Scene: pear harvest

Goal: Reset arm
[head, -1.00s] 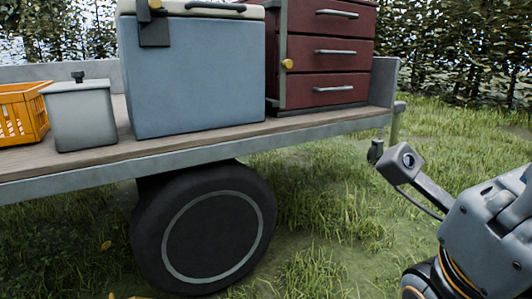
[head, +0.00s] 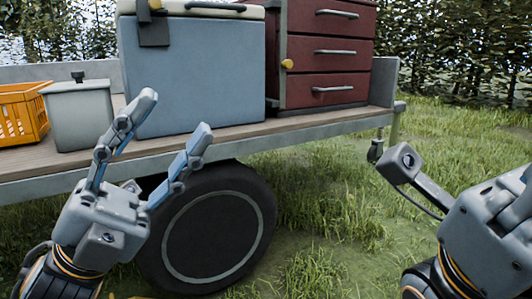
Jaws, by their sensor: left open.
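My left gripper (head: 174,112) is in the lower left of the head view, in front of the trailer's edge. Its two fingers are spread apart and point up, with nothing between them. My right gripper (head: 376,150) is at the right, over the grass beside the trailer. One finger of it shows, pointing up and left; the rest is hidden or out of the picture, so I cannot tell its opening.
A flatbed trailer (head: 240,137) with a black wheel (head: 215,235) stands ahead. On it are an orange crate (head: 20,115), a grey lidded bin (head: 80,115), a blue cooler (head: 200,70) and a red drawer cabinet (head: 330,55). Grass (head: 460,140) lies open at the right.

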